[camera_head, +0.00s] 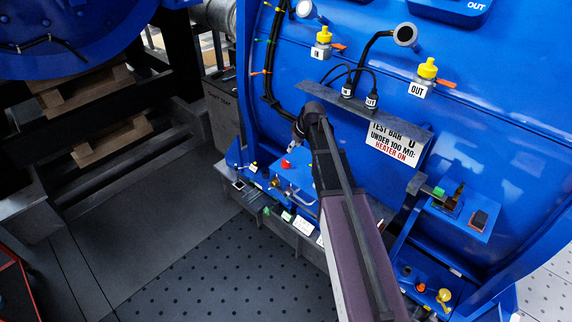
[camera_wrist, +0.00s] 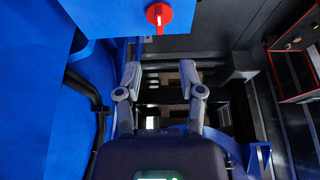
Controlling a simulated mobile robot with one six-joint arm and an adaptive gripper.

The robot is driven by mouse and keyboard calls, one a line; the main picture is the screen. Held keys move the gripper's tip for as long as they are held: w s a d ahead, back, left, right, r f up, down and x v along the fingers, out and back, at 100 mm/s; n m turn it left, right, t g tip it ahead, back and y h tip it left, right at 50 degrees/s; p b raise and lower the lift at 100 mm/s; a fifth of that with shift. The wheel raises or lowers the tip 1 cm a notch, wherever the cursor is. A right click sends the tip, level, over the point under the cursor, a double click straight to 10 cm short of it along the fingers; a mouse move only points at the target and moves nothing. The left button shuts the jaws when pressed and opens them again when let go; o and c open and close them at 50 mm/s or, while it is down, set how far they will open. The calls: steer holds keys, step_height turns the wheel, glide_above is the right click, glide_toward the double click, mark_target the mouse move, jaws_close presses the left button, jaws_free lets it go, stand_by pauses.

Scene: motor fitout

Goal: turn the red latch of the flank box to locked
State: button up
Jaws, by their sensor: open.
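In the head view a small red spot (camera_head: 286,163), which seems to be the latch, shows on the blue box (camera_head: 298,178) low on the motor's flank. My gripper (camera_wrist: 160,74) is open and empty, its two fingers apart below the latch in the picture and not touching it. In the head view my arm hides part of the box, and my fingers cannot be made out.
The big blue housing (camera_head: 500,160) fills the right of the head view. A grey ledge (camera_head: 345,96) with cables and a test sign (camera_head: 395,143) is above the box. Black cables (camera_wrist: 95,95) run along the left in the wrist view. Dark perforated floor (camera_head: 200,270) is clear.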

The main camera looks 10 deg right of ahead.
mark_target(286, 161)
steer(key=shift+b+x, duration=4.55)
steer(key=shift+x, duration=0.7)
steer(key=shift+s, duration=0.1)
jaws_close()
